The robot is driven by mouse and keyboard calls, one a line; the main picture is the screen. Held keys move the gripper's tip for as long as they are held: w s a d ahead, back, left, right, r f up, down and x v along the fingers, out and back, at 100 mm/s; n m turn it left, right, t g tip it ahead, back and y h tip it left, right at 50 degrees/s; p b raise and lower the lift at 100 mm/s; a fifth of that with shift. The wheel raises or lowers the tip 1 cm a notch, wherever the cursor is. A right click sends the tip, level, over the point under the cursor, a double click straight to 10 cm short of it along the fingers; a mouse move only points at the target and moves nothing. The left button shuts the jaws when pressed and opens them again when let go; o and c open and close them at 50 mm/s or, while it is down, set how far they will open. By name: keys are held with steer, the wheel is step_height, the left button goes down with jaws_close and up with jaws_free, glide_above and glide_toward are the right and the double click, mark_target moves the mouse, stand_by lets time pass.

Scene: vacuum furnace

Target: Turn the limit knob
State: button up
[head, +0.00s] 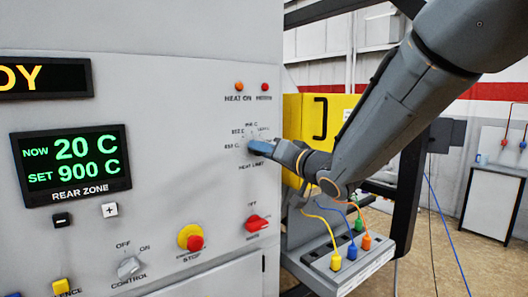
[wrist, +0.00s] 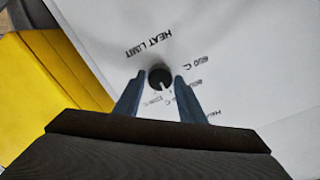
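The heat limit knob (wrist: 160,76) is a small round black knob with a pale pointer mark on the grey furnace panel. In the wrist view its mark faces down the picture, toward the small print at its lower edge. Temperature labels sit around it, with HEAT LIMIT (wrist: 150,39) printed beyond it. My gripper (wrist: 160,79) has one blue-grey finger on each side of the knob, with a narrow gap seeming to show at each side. In the head view my gripper (head: 259,147) reaches the panel from the right and mostly hides the knob.
A display (head: 72,164) reads NOW 20 C, SET 900 C. A red switch (head: 256,223) is below the knob, with a yellow-and-red stop button (head: 191,238) and control knob (head: 130,267) lower left. A yellow box (head: 325,120) and cable sockets (head: 345,245) stand right of the panel.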

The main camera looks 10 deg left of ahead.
steer(key=shift+o, duration=1.3)
steer(key=b+v, duration=0.2)
steer(key=v, duration=0.5)
steer(key=shift+s+d+b, duration=0.25)
steer(key=shift+s+b, duration=0.05)
steer(key=shift+b, duration=0.05)
